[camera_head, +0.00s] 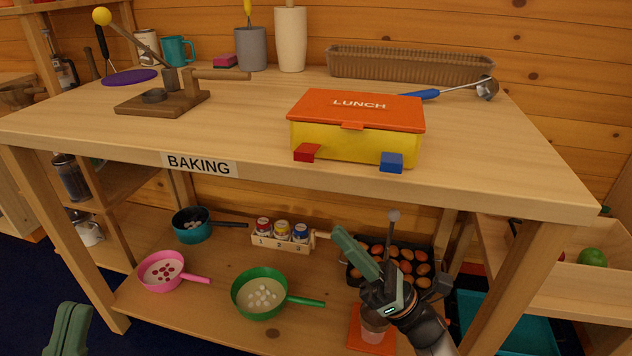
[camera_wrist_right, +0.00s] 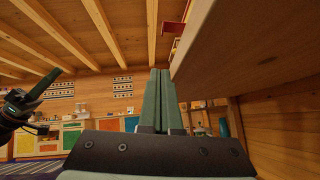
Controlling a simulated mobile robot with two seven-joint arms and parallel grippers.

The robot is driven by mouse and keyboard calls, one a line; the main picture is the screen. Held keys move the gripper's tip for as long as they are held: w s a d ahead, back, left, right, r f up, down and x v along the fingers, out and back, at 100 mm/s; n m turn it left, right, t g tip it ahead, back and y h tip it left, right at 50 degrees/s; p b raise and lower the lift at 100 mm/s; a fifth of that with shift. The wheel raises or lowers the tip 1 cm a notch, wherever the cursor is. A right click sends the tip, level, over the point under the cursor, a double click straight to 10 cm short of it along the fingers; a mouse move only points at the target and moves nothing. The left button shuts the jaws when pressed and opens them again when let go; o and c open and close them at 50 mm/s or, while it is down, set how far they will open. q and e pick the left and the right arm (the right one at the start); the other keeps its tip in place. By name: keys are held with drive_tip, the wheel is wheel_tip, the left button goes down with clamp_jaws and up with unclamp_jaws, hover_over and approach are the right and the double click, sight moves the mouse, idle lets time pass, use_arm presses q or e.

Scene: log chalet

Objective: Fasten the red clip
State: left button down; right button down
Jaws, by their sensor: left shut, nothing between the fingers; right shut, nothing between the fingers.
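The lunch box (camera_head: 357,128) has an orange lid lying closed on a yellow body and stands near the table's front edge. Its red clip (camera_head: 307,152) is at the lower left of the front and sticks outward, away from the lid. A blue clip (camera_head: 391,162) sticks out likewise at the lower right. My right gripper (camera_head: 341,234) is shut and empty, below the tabletop's front edge and apart from the box. Its closed fingers fill the middle of the right wrist view (camera_wrist_right: 158,75). My left gripper (camera_head: 72,308) is shut and empty at the lower left.
The tabletop (camera_head: 240,135) overhangs a lower shelf with a green pan (camera_head: 259,294), a pink pan (camera_head: 162,271) and a spice rack (camera_head: 281,238). A wooden press (camera_head: 160,100) stands left of the box. A blue-handled scoop (camera_head: 430,94) lies behind it.

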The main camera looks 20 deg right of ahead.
sight(308, 152)
drive_tip(key=shift+w+a+r, duration=0.6)
drive_tip(key=shift+w+r, duration=0.1)
drive_tip(key=shift+r, duration=0.8)
drive_tip(key=shift+w+a+r, duration=0.55)
drive_tip(key=shift+w+r, duration=0.15)
drive_tip(key=shift+r, duration=0.85)
drive_tip(key=shift+w+a+r, duration=0.6)
drive_tip(key=shift+w+r, duration=0.1)
drive_tip(key=shift+r, duration=0.8)
drive_tip(key=shift+p, duration=0.35)
